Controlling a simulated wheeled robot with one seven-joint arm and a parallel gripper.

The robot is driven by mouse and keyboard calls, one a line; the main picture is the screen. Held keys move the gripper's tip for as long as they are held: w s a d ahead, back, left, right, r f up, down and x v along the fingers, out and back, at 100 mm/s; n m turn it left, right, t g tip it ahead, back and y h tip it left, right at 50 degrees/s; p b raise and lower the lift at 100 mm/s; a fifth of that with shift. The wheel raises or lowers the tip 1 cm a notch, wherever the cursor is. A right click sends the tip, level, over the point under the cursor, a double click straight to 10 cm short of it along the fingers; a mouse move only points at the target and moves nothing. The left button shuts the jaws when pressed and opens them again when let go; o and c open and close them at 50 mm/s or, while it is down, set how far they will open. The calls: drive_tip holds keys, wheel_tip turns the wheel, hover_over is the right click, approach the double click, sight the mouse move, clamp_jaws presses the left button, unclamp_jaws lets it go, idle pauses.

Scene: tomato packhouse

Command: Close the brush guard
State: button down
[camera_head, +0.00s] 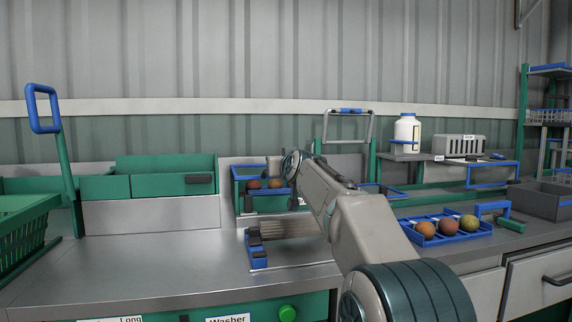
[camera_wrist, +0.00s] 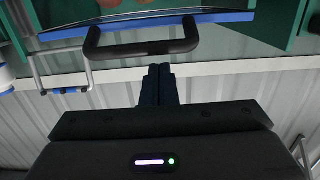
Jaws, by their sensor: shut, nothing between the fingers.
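The brush guard is a clear panel with a blue frame (camera_head: 249,166), standing raised behind the brush bed in the head view, partly hidden by my arm. In the wrist view its blue edge (camera_wrist: 60,34) crosses the top, with a black bar handle (camera_wrist: 145,48) fixed to it. The brush rollers (camera_head: 285,229) lie uncovered in front, their right part behind my arm. My gripper (camera_wrist: 158,72) is shut and empty. Its fingertips are close to the handle, just below it in the wrist view; I cannot tell whether they touch. The fingers are not clear in the head view.
Tomatoes (camera_head: 254,184) show behind the guard panel. A blue tray (camera_head: 449,239) with three tomatoes sits right of my arm. A green bin (camera_head: 160,183) stands left, beside a blue-handled lever (camera_head: 42,108). The steel top (camera_head: 160,258) at front left is clear.

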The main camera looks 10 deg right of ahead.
drive_tip(key=s+b, duration=0.1)
drive_tip(key=s, duration=0.2)
drive_tip(key=s+d+f+b, duration=0.1)
drive_tip(key=s+b, duration=0.1)
drive_tip(key=s, duration=0.1)
drive_tip(key=s+f+b, duration=0.1)
drive_tip(key=s+b, duration=0.1)
drive_tip(key=s, duration=0.1)
drive_tip(key=shift+s+d+f, duration=0.15)
drive_tip(key=shift+s+f, duration=0.05)
drive_tip(key=shift+s, duration=0.05)
drive_tip(key=s+a+m+g+h+p, duration=0.1)
drive_tip(key=s+g+p, duration=1.3)
drive_tip(key=s+p, duration=2.2)
drive_tip(key=shift+s+f+p, duration=0.15)
drive_tip(key=shift+s+p, duration=0.25)
drive_tip(key=shift+p, duration=0.85)
